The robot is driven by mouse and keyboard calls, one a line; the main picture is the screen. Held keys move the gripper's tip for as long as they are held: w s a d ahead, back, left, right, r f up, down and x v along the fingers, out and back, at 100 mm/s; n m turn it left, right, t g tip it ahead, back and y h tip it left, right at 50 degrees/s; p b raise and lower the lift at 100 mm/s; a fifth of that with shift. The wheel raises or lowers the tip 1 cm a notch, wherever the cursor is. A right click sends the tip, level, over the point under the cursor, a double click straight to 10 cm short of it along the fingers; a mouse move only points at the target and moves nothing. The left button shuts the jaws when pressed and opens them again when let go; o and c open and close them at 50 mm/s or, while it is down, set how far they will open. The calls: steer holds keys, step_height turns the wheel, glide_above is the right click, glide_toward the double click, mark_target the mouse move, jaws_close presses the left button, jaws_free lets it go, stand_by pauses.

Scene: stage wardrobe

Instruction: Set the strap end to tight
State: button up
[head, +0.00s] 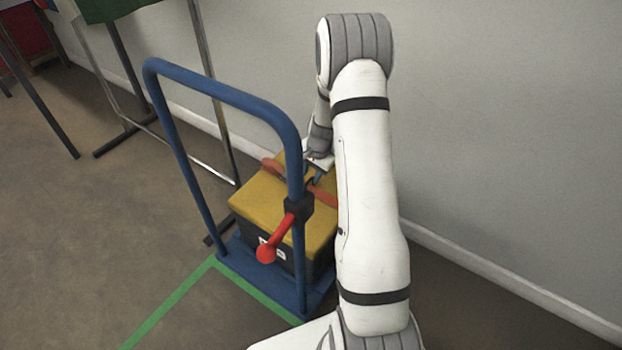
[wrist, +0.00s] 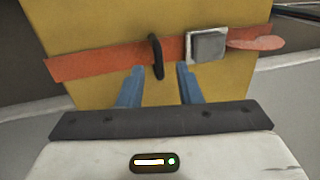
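An orange strap (wrist: 100,62) lies across the yellow lid (wrist: 80,22) of a box; the strap also shows in the head view (head: 272,168). A black loop (wrist: 156,57) stands around the strap, and a grey buckle (wrist: 208,46) sits to its right. The strap end (wrist: 256,43), a paler rounded tongue, sticks out right of the buckle. My gripper (wrist: 160,69) is open, its blue fingers apart near the strap's lower edge. The black loop shows between the fingertips; I cannot tell whether they touch it. In the head view my gripper (head: 316,177) is over the lid, partly hidden by my arm.
The box stands on a blue trolley (head: 315,300) with a tall blue handle frame (head: 180,150). A red lever (head: 277,237) juts from a black clamp (head: 299,208) on that frame. A wall (head: 500,130) is close behind. Green tape (head: 170,305) marks the floor.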

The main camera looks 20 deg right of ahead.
steer(key=shift+w+a+f, duration=0.1)
steer(key=shift+f, duration=0.65)
jaws_close()
